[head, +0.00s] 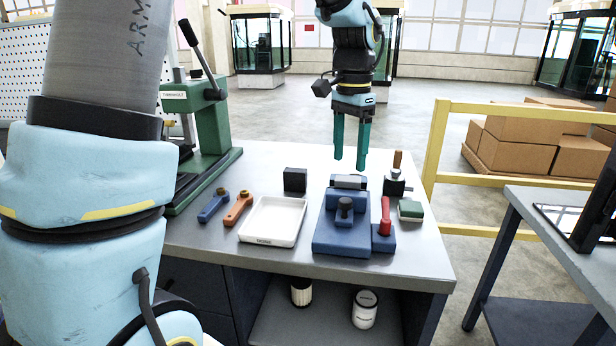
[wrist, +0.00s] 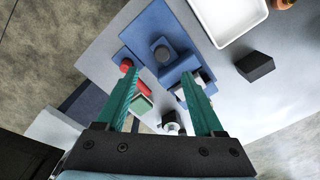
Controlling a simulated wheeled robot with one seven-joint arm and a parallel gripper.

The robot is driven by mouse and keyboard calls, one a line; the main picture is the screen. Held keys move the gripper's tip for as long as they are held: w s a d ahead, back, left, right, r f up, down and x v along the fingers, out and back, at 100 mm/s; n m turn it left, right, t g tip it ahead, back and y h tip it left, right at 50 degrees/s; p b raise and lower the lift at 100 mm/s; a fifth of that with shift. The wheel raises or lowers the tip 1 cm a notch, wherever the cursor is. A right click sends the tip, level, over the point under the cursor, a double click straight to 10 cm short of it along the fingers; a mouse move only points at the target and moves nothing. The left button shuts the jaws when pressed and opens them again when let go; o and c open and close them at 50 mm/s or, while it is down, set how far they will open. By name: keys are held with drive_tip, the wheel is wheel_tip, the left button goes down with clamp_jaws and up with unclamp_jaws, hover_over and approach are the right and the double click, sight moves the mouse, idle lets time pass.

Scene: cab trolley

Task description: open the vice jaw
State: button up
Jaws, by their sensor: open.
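A blue vice (head: 342,222) stands on the grey bench, right of the white tray. A grey metal block (head: 348,182) sits at its far end, and a dark round knob (head: 344,207) rises from its middle. A lever with a red handle (head: 385,215) stands on a blue base at its right side. My gripper (head: 350,163) points down above the far end of the vice, apart from it, open and empty. In the wrist view the vice (wrist: 160,45) and red handle (wrist: 126,65) show beyond the green fingers, which hide part of the vice.
A white tray (head: 273,221), blue and orange handles (head: 238,208), a black block (head: 295,179), a green block (head: 411,210) and a dark tool (head: 396,182) lie around the vice. A green press (head: 208,130) stands left. A yellow rail (head: 432,150) runs behind the bench's right side.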

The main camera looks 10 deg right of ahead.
sight(345, 200)
drive_tip(key=f+p, duration=0.1)
drive_tip(key=f, duration=0.9)
drive_tip(key=shift+w+f+p, duration=0.2)
drive_tip(key=shift+f+p, duration=0.1)
drive_tip(key=shift+p, duration=0.1)
drive_tip(key=shift+c, duration=0.3)
clamp_jaws()
idle(0.6)
